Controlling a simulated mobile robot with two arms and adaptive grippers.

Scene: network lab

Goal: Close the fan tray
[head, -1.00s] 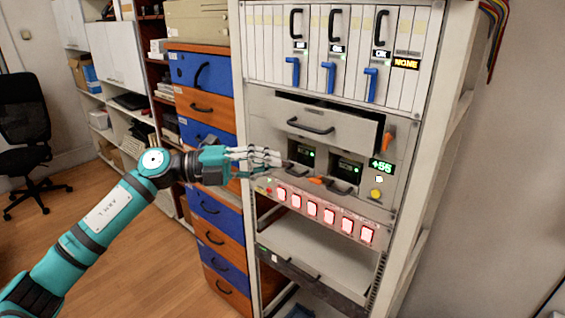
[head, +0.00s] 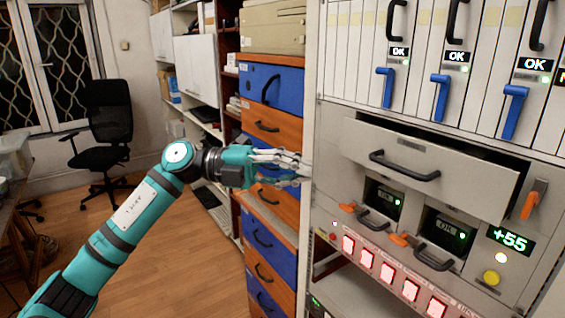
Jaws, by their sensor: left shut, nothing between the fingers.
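The fan tray (head: 455,188) is a grey drawer with a black bar handle (head: 405,166), in the middle of the rack in the head view. It stands pulled out, with a dark gap showing above its front. An orange lever (head: 532,200) is on the panel to its right. My left gripper (head: 303,168) is shut and empty. In the picture it is left of the tray, by the rack's left post, apart from the handle. My right gripper is not in view.
Above the tray are upright modules with blue levers (head: 440,98). Below are two small units with black handles (head: 434,258) and a strip of lit red buttons (head: 388,274). A blue and orange drawer cabinet (head: 272,90) stands left of the rack. Open wooden floor (head: 180,230) lies further left.

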